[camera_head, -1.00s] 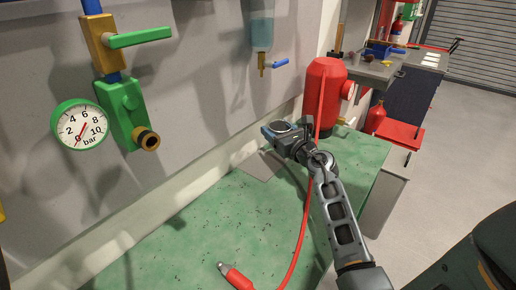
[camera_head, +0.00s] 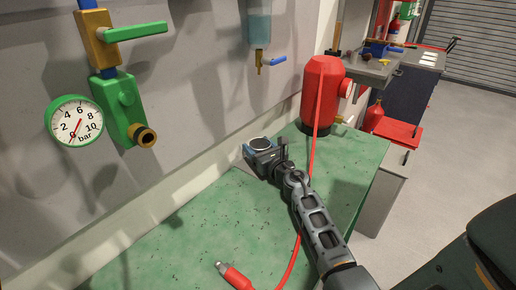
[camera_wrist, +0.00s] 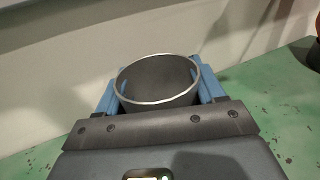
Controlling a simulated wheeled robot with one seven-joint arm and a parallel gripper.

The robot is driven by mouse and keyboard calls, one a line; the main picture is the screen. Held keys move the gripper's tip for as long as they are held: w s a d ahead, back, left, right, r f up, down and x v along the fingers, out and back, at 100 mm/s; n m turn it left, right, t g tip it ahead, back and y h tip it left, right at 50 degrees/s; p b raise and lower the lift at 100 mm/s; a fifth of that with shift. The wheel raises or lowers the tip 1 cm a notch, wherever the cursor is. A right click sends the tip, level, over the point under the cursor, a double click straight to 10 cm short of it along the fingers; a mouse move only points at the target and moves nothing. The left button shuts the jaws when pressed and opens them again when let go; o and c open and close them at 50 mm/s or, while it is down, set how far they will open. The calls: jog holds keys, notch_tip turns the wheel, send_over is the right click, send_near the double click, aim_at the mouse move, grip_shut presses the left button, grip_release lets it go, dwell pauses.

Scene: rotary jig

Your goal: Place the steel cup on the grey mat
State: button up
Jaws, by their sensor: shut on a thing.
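The steel cup (camera_wrist: 158,80) is upright between the blue fingers of my gripper (camera_wrist: 160,88) in the wrist view, with its round rim and empty inside showing. In the head view my gripper (camera_head: 258,150) is shut on the cup (camera_head: 261,143) near the wall at the back of the green bench. The grey mat (camera_head: 243,163) is mostly hidden behind the gripper; only a small part shows. I cannot tell whether the cup touches the mat.
A red tank (camera_head: 322,95) stands at the bench's back right, with a red hose (camera_head: 306,205) running behind my arm to a red nozzle (camera_head: 236,276) at the front. A green valve (camera_head: 123,110) and a gauge (camera_head: 74,121) are on the wall. The bench's left part (camera_head: 190,225) is clear.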

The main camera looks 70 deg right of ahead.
jog(key=shift+f, duration=0.15)
jog(key=o, duration=0.8)
jog(key=shift+a+r, duration=0.1)
jog(key=shift+r, duration=0.15)
jog(key=b+v, duration=0.1)
jog(key=v, duration=1.1)
